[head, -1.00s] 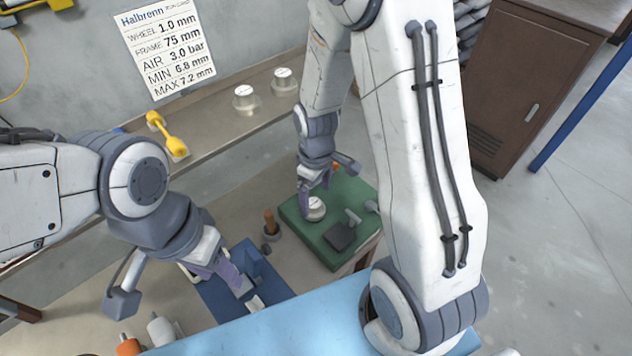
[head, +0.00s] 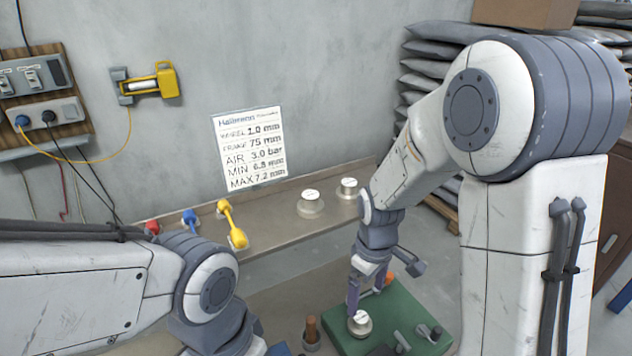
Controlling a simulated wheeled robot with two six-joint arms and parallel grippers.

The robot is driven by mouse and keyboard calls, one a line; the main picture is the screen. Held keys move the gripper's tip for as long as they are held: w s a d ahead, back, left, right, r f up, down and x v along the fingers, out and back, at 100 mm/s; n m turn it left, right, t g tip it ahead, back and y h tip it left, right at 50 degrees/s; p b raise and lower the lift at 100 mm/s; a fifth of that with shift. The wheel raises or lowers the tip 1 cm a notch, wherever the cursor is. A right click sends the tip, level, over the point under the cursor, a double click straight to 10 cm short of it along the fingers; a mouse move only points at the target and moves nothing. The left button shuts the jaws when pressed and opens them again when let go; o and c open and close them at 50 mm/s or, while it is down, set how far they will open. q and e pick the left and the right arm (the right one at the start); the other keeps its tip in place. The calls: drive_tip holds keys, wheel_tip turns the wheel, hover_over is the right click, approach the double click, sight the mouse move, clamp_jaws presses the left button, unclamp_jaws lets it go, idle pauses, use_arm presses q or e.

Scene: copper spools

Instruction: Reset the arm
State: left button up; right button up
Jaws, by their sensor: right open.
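My right gripper (head: 366,290) points down over the green board (head: 402,312). Its purple fingers are apart, and it is open. A round silver piece with a white top (head: 360,323) sits on the board just below one fingertip; I cannot tell whether they touch. My left arm (head: 75,295) comes in from the left, with its wrist at the bottom edge. Its fingers are cut off below the picture.
Two more silver pieces, one nearer (head: 310,204) and one farther (head: 347,189), stand on the back shelf (head: 275,228). A yellow dumbbell-shaped tool (head: 233,225) lies left of them. A brown-handled item (head: 311,332) stands left of the board. A printed sign (head: 250,148) hangs above.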

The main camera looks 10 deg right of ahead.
drive_tip(key=s+a+r+b, duration=0.1)
drive_tip(key=s+a+r, duration=0.2)
drive_tip(key=s+a, duration=0.3)
drive_tip(key=s+a+r+y+b, duration=0.1)
drive_tip(key=s+a+r, duration=0.2)
drive_tip(key=s, duration=0.9)
drive_tip(key=a, duration=0.3)
drive_tip(key=shift+a+r, duration=0.25)
drive_tip(key=shift+a, duration=0.05)
drive_tip(key=shift+w, duration=0.1)
